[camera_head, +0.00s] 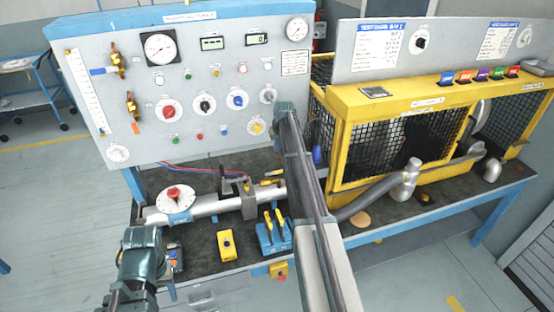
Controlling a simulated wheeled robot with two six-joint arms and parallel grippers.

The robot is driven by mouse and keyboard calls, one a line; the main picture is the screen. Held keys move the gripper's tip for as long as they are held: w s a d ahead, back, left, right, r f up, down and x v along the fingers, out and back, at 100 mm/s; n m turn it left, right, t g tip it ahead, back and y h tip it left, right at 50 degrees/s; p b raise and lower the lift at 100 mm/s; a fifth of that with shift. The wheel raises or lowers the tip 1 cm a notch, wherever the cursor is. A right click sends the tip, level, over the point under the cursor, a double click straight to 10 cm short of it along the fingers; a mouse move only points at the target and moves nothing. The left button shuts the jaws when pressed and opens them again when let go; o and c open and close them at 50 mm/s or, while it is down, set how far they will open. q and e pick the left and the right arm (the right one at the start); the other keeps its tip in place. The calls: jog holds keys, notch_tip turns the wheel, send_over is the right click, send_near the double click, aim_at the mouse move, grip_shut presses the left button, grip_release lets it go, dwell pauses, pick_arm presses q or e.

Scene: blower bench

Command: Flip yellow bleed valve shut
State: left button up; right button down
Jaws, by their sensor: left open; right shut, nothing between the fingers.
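A small yellow-orange handle (271,174) shows at the back of the bench, above the right part of the grey pipe (232,203). A round yellow knob (257,127) sits low on the grey gauge panel (140,142). I cannot tell which is the bleed valve, as the labels are too small to read. My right gripper (284,108) is shut and empty in front of the panel's right edge, right of the yellow knob. Its fingertips are not clear, and its arm hides part of the bench. My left gripper (143,238) is open and empty at the bench's front left.
A white dial with a red knob (174,197) sits on the pipe. A yellow box (227,245) and a blue holder with yellow-handled tools (270,236) stand in front. A yellow mesh-fronted cage (400,111) and a grey hose (370,196) occupy the right side.

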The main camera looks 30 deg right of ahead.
aim_at(280, 171)
jog(key=a+b+x, duration=0.1)
jog(key=b+x, duration=0.9)
jog(key=s, duration=0.3)
jog(key=shift+s+r+p, duration=0.1)
jog(key=shift+s+p, duration=0.3)
jog(key=shift+s+m, duration=0.5)
jog(key=shift+m, duration=0.4)
jog(key=shift+s+a+m+h, duration=0.2)
jog(key=shift+s+m+h, duration=0.4)
jog(key=shift+m, duration=0.5)
jog(key=s+a+m+g, duration=0.1)
jog(key=m, duration=0.2)
jog(key=s+a+m+g+h, duration=0.1)
jog(key=m, duration=0.3)
jog(key=s+a+m+g, duration=0.1)
jog(key=a+m, duration=0.1)
jog(key=m, duration=0.2)
jog(key=shift+s+g+h, duration=0.3)
jog(key=shift+s, duration=0.05)
jog(key=shift+w, duration=0.15)
